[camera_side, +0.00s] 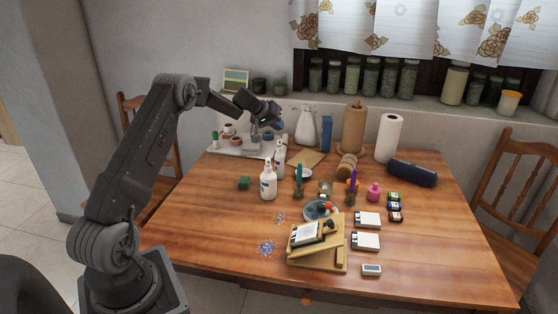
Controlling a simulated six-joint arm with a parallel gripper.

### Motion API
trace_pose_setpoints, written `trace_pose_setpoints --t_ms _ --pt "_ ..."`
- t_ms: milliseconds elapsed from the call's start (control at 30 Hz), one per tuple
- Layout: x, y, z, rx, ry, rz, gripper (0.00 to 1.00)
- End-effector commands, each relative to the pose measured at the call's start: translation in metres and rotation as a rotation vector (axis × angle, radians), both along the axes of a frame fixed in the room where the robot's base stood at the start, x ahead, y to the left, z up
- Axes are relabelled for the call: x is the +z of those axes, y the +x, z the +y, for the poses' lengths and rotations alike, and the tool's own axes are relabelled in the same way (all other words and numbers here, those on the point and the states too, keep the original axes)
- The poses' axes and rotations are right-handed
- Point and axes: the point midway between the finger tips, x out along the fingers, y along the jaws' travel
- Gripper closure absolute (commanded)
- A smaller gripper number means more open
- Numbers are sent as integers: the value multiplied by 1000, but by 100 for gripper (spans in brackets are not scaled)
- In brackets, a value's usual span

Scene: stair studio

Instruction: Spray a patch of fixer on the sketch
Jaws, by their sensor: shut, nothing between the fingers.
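My gripper (268,124) is shut and empty, raised above the back left of the table near the tray. A white bottle (268,185) stands upright left of centre. A second pale bottle (280,158) stands close behind it. I cannot tell from their labels which holds fixer. My gripper is apart from both bottles.
A tray (222,150) with small pots is at back left. White boxes (366,241) lie right of the easel. The table's front left and right are mostly clear.

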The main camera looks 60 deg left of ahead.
Motion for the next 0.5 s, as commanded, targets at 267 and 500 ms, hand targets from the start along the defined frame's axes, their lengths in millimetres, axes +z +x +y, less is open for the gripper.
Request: trace_pose_setpoints --t_ms 267,500 --pt "28 0 1 1 2 -1 100" --pt "45 0 0 2 0 0 100"
